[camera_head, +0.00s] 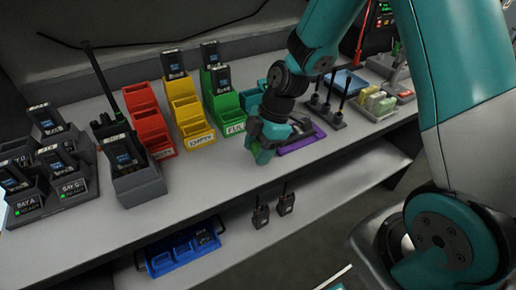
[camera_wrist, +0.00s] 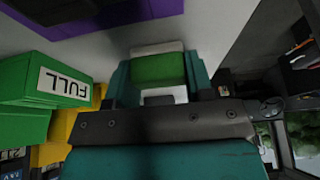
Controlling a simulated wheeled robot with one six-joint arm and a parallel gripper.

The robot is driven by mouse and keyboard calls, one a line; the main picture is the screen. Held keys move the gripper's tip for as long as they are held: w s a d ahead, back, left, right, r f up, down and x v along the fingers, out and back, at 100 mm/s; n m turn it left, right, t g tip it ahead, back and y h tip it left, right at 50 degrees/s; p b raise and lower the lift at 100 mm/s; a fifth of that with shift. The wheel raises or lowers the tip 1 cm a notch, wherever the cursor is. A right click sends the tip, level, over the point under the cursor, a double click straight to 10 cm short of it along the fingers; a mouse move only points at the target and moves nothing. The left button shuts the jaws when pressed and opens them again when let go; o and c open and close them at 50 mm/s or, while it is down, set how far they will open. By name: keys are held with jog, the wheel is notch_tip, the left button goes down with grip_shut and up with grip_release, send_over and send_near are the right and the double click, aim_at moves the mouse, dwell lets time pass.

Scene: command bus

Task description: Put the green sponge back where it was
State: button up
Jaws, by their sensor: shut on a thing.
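The green sponge (camera_wrist: 158,70), with a pale layer along one side, sits between the two teal fingers of my gripper (camera_wrist: 158,78) in the wrist view. My gripper (camera_head: 265,148) is shut on it. In the head view only a bit of the green sponge (camera_head: 262,157) shows below the fingers. My gripper is over the front part of the bench, in front of the green FULL bin (camera_head: 226,112) and left of a purple tray (camera_head: 302,142). I cannot tell whether the sponge touches the bench.
The yellow EMPTY bin (camera_head: 187,112) and a red bin (camera_head: 148,122) stand further left. A holder with black upright pieces (camera_head: 325,113) and a blue tray (camera_head: 348,82) are to the right. Two radios (camera_head: 273,207) and a blue crate (camera_head: 180,252) are on the lower shelf.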

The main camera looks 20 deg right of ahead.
jog(key=shift+f, duration=0.2)
jog(key=o, duration=1)
jog(key=shift+c, duration=0.2)
jog(key=shift+r, duration=0.15)
jog(key=v, duration=1.1)
jog(key=s+a+r+m, duration=0.4)
jog(key=s+m, duration=0.2)
jog(key=s, duration=0.3)
jog(key=s+a+r+m, duration=0.5)
jog(key=s, duration=0.4)
jog(key=shift+s+r+m+p, duration=0.3)
jog(key=shift+m, duration=0.1)
